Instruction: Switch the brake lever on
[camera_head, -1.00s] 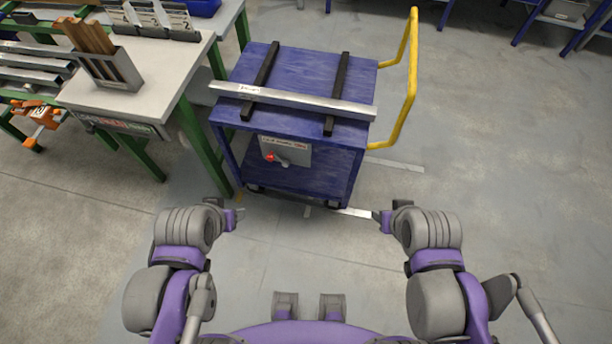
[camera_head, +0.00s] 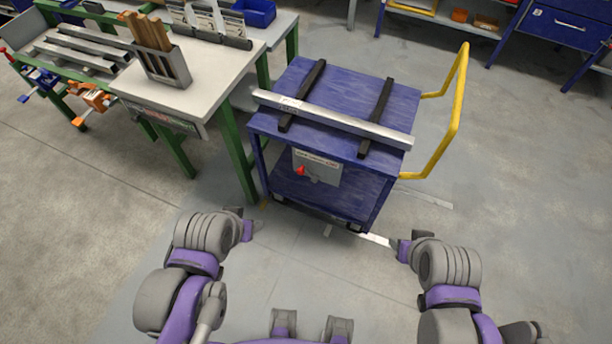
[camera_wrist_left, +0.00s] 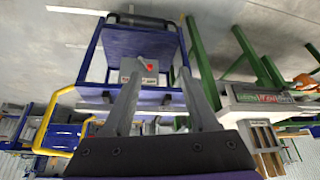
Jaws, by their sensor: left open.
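The brake lever (camera_head: 301,171) has a red knob and sits on a grey panel (camera_head: 325,166) on the near side of the blue cart (camera_head: 345,103). In the left wrist view the red knob (camera_wrist_left: 150,67) shows between the fingers, with the panel (camera_wrist_left: 138,79) around it. My left gripper (camera_head: 246,228) is short of the cart, low and to the left of the lever, and touches nothing. Its two fingers (camera_wrist_left: 160,73) are spread and empty in the left wrist view. My right gripper (camera_head: 402,248) is near the cart's right front corner; its fingers are too small to read.
A long metal bar (camera_head: 335,120) lies across two black rails on the cart. A yellow handle (camera_head: 457,105) is at its right. A green-legged workbench (camera_head: 205,85) stands close at the left. The floor (camera_head: 520,210) at the right is clear.

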